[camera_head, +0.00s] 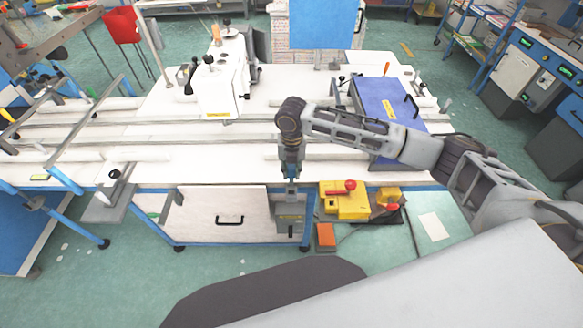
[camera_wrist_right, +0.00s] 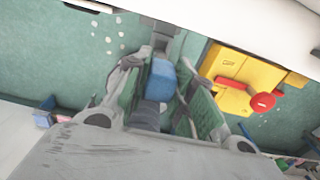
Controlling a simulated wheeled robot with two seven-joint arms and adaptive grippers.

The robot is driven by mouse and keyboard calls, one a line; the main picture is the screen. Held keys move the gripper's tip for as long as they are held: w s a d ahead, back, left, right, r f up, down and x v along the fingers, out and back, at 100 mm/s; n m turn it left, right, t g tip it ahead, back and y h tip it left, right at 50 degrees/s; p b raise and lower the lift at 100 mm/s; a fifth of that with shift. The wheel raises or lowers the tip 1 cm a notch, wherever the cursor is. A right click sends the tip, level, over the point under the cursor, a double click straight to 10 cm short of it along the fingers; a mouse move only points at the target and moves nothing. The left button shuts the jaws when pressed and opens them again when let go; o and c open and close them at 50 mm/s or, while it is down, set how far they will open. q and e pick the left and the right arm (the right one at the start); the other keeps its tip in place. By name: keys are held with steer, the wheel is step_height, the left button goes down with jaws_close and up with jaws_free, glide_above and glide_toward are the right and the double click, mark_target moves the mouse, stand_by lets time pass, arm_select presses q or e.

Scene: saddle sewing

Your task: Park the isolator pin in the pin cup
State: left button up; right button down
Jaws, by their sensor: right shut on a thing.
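My right gripper (camera_head: 291,188) points down at the front edge of the white machine table. In the right wrist view its fingers (camera_wrist_right: 165,75) are closed around a small blue piece (camera_wrist_right: 160,80) with dark and grey parts in line with it. I take this to be the isolator pin; its lower end is hard to make out. A grey box-like fitting (camera_head: 290,212) sits just below the gripper at the table front. I cannot tell whether it is the pin cup, or whether the held piece touches it. My left gripper is not in view.
A yellow box (camera_head: 343,205) with a red handle stands close to the right of the gripper; it also shows in the wrist view (camera_wrist_right: 236,68). An orange block (camera_head: 326,236) lies below it. A white drawer front (camera_head: 200,216) is to the left. A blue-topped unit (camera_head: 385,106) stands behind my arm.

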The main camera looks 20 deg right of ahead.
mark_target(292, 184)
steer(key=shift+f+b, duration=0.7)
steer(key=shift+f, duration=1.75)
steer(key=shift+p, duration=0.7)
steer(key=shift+f+b, duration=0.6)
steer(key=shift+f, duration=1.35)
stand_by(1.7)
steer(key=c, duration=1.1)
jaws_free()
steer(key=shift+r, duration=0.15)
